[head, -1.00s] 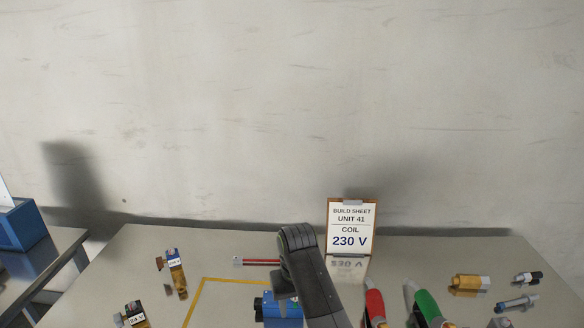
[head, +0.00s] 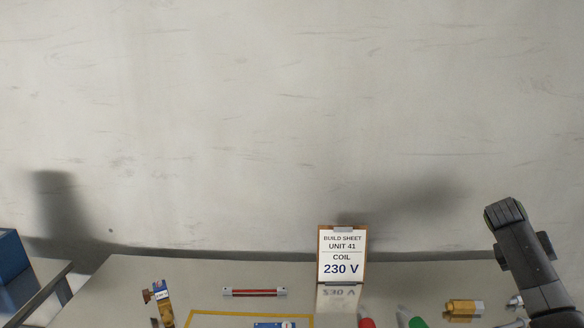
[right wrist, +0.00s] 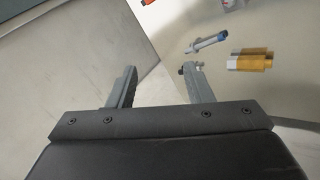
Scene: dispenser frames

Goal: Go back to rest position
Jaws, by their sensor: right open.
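My right arm comes up at the right edge of the head view, raised over the right end of the table (head: 215,268). Its fingertips cannot be made out there. In the right wrist view my right gripper (right wrist: 158,82) is open, its two fingers wide apart with nothing between them. A blue-and-silver cylinder fitting (right wrist: 207,42) and a brass fitting (right wrist: 250,61) lie on the table beyond the right finger, apart from it. My left gripper does not show.
A build sheet stand (head: 342,255) reading "COIL 230 V" stands at the table's back. A red-and-silver bar (head: 253,292), a labelled coil part (head: 162,300) and a blue block (head: 274,325) lie to its left. A red handle (head: 366,322) and green handle (head: 416,321) show in front. A blue bin (head: 10,265) is far left.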

